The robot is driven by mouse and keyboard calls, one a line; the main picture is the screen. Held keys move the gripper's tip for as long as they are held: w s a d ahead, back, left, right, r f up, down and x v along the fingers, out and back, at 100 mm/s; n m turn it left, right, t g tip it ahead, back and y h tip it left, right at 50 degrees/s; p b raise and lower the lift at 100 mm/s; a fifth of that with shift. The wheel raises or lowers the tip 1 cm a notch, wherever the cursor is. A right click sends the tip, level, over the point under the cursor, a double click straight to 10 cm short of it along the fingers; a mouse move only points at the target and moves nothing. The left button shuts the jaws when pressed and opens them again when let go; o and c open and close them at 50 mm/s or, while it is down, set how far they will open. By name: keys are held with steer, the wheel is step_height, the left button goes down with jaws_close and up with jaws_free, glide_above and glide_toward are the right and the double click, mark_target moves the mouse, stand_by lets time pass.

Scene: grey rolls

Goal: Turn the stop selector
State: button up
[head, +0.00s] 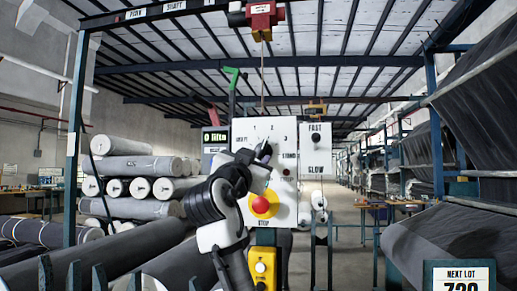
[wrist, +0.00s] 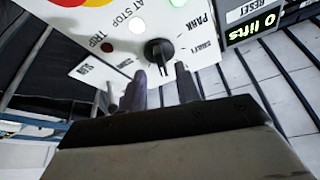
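The stop selector, a black rotary knob (wrist: 159,50), is on a white control panel (wrist: 205,45) in the wrist view. In the head view my gripper (head: 264,152) is in front of the white panel (head: 283,127), below the numbers 1, 2, 3, and hides the knob there.
A red stop button (head: 260,204) on yellow sits low on the panel. A display (head: 216,137) reading "0 lifts" stands at its left. A FAST/SLOW panel (head: 316,152) hangs at the right. Grey rolls (head: 135,165) are stacked at the left; more lie on racks at the right.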

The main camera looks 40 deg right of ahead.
mark_target(261, 153)
steer(key=shift+p+x, duration=0.35)
steer(key=shift+x, duration=1.3)
jaws_close()
